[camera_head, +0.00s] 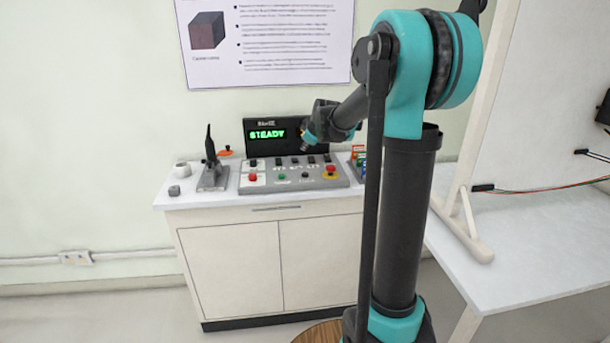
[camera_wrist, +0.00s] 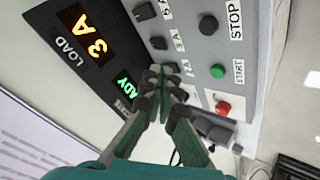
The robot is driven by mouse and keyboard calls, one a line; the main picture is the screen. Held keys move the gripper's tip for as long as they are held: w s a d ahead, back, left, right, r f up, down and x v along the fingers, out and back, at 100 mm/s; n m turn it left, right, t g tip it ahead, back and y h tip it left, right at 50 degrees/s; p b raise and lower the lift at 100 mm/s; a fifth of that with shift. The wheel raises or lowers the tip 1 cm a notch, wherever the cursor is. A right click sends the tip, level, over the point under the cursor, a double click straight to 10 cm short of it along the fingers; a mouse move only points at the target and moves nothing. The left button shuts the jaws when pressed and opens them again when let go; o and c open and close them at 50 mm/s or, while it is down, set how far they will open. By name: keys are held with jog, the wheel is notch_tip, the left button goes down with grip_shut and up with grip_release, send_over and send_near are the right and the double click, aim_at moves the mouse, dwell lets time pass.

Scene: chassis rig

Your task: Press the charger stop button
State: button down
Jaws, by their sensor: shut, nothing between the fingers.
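The grey control panel (camera_head: 268,185) stands on a white cabinet. In the wrist view the panel (camera_wrist: 188,48) appears turned on its side. A dark round button (camera_wrist: 208,25) sits beside the STOP label (camera_wrist: 235,18); a small dark button (camera_head: 305,175) shows right of the green one in the head view. The green button (camera_wrist: 217,70) is beside the START label (camera_wrist: 238,72), and a red button (camera_wrist: 222,107) is below it. My gripper (camera_wrist: 161,78) is shut and empty, over the panel near the display. In the head view my gripper (camera_head: 306,146) is partly hard to make out.
The display (camera_head: 266,136) reads STEADY in green; the wrist view shows LOAD 3 A. A red knob on yellow (camera_head: 330,170) is at the panel's right. A black upright device (camera_head: 211,170) stands left of the panel. A white table (camera_head: 530,245) is at right.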

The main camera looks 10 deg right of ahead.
aim_at(306, 175)
jog(key=shift+f, duration=4.15)
jog(key=shift+f, duration=0.15)
jog(key=shift+f, duration=0.25)
jog(key=shift+f, duration=0.4)
jog(key=shift+r, duration=0.85)
jog(key=shift+r, duration=2.5)
